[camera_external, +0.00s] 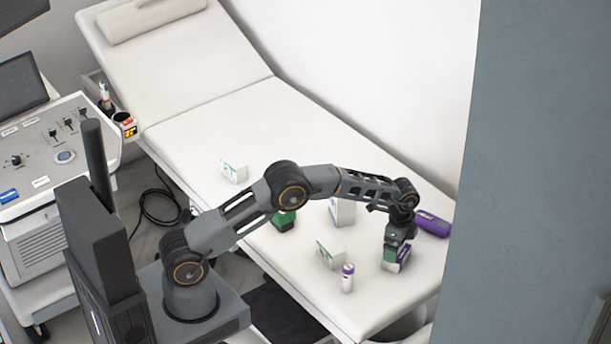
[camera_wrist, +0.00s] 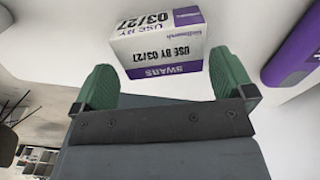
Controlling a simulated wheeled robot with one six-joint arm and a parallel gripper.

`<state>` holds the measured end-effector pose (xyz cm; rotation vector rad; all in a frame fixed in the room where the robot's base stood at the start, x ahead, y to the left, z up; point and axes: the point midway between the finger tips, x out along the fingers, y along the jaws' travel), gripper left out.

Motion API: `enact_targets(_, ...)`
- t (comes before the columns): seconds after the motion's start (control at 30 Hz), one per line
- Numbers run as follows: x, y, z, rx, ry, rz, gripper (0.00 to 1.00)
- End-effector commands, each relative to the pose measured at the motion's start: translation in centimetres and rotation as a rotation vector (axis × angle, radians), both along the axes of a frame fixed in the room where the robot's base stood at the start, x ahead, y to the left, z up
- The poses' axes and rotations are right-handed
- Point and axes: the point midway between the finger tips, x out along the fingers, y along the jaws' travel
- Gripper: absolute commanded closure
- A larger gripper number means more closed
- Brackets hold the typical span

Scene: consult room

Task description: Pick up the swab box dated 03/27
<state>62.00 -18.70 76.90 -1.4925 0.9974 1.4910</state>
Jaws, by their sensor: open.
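The swab box (camera_wrist: 160,45) is white with purple bands and reads "SWABS", "USE BY 03/27". It appears upside down in the wrist view, just beyond the fingertips and between their lines. In the external view the box (camera_external: 404,258) stands near the front right end of the couch, partly hidden by my gripper (camera_external: 390,252). My gripper is open, with its two green fingers spread in the wrist view (camera_wrist: 165,85). A strip of white surface shows between the fingers and the box. Contact cannot be told from the external view.
The white couch (camera_external: 215,110) bears a purple case (camera_external: 432,224) right of the box, a small purple-capped bottle (camera_external: 347,279), a white-green box (camera_external: 330,254), another box (camera_external: 234,171), a green-dark object (camera_external: 284,220) and a white carton (camera_external: 342,211). The wall stands behind.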

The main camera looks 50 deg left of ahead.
Motion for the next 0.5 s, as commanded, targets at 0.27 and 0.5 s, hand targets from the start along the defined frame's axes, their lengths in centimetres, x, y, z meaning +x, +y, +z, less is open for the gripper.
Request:
enact_targets(0.27, 0.0, 0.2, -3.7, 0.001, 0.003, 0.000, 0.00)
enact_targets(0.5, 0.0, 0.2, -3.9, 0.000, 0.000, 0.000, 0.00)
